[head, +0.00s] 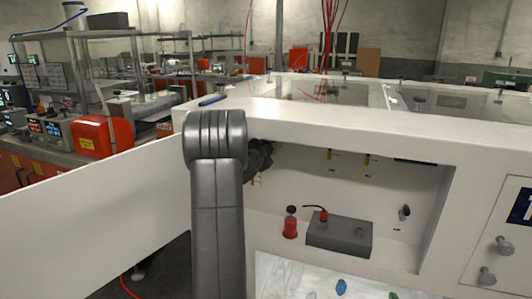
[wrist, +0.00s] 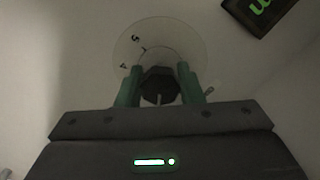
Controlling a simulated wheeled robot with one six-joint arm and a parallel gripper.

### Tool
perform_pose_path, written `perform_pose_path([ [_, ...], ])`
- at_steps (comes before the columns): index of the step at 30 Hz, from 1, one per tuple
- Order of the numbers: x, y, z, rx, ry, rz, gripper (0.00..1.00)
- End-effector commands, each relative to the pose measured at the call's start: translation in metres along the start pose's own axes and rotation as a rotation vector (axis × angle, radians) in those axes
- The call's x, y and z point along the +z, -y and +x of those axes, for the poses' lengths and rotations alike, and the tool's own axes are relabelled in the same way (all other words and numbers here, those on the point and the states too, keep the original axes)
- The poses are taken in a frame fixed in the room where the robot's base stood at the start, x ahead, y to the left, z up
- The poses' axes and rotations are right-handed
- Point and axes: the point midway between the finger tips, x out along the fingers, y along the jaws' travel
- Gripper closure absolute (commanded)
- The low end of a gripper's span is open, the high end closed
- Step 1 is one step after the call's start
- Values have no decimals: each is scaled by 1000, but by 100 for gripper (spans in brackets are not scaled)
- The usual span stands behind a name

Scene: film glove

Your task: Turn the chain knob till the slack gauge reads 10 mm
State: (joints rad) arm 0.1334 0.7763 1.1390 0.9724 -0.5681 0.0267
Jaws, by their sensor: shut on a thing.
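In the wrist view my gripper (wrist: 161,88) has its two green fingers closed on the sides of a dark chain knob (wrist: 160,84). A pale round dial (wrist: 138,45) with dark marks sits behind the knob. A dark display (wrist: 260,14) with a green figure is cut off at the top right of the wrist view, so its reading cannot be made out. In the head view my arm covers the left part of the open cabinet, and the knob and the fingertips are hidden there.
The white cabinet (head: 350,118) has an open door (head: 90,215) at the left. Inside are a red bottle (head: 290,225), a dark grey box (head: 340,236) and a small black knob (head: 405,212). A clear bag (head: 290,275) lies at the front. A blue pen-like item (head: 213,100) lies on top.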

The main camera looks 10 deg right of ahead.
Motion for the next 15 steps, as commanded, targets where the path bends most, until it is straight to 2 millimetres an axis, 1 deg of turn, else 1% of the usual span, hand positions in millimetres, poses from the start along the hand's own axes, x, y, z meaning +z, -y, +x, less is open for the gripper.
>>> perform_pose_path([
  [6, 1, -1, 0, 1, 1, 79, 89],
  [15, 0, -1, 0, 2, 1, 109, 89],
])
